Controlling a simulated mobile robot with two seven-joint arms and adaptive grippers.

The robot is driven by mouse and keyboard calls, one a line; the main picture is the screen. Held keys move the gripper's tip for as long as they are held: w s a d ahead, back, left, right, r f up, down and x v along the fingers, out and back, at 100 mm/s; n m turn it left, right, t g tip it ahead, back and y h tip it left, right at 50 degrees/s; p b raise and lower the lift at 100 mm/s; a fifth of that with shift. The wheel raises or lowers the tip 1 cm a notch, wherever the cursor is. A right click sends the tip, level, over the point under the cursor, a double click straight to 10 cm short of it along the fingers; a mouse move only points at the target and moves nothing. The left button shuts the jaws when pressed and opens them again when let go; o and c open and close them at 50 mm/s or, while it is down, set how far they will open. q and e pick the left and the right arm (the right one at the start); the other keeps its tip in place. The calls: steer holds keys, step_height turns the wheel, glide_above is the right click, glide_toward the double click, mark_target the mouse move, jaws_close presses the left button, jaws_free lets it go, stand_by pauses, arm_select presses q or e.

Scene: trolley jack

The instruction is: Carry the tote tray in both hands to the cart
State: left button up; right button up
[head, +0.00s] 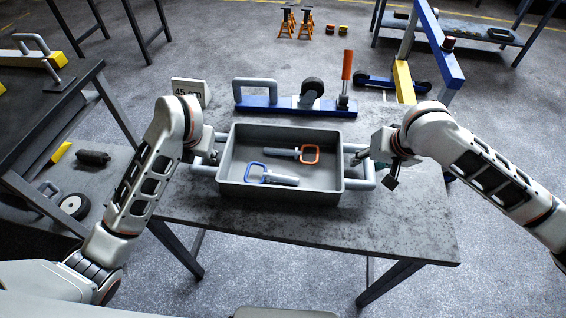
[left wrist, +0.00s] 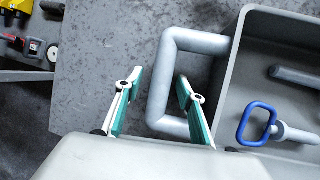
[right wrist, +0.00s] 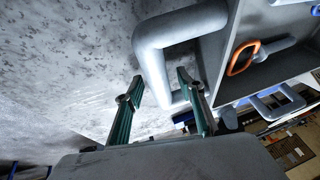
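The grey tote tray (head: 232,188) sits on the worn grey table (head: 400,225), with a pale tube handle at each end. Inside lie a blue-handled pin (head: 280,179) and an orange-handled pin (head: 285,152). My left gripper (left wrist: 158,82) is open, its fingers on either side of the left handle (left wrist: 158,95), with gaps visible. My right gripper (right wrist: 158,86) is open, its fingers on either side of the right handle (right wrist: 152,62). In the head view, the fingertips are partly hidden by the wrists. I cannot tell which piece of furniture is the cart.
A blue jack part with a grey loop and wheel (head: 312,88) stands behind the tray, beside a white card (head: 189,92). A blue and yellow frame (head: 438,45) rises at the right. A dark bench (head: 45,105) stands left. The table's front right is bare.

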arm_select(q)
steer(key=shift+c, duration=0.4)
arm_select(e)
steer(key=shift+c, duration=0.3)
arm_select(q)
jaws_close()
arm_select(e)
jaws_close()
arm_select(q)
steer(key=shift+r, duration=0.15)
arm_select(e)
steer(key=shift+w+r, duration=0.1)
steer(key=shift+r, duration=0.05)
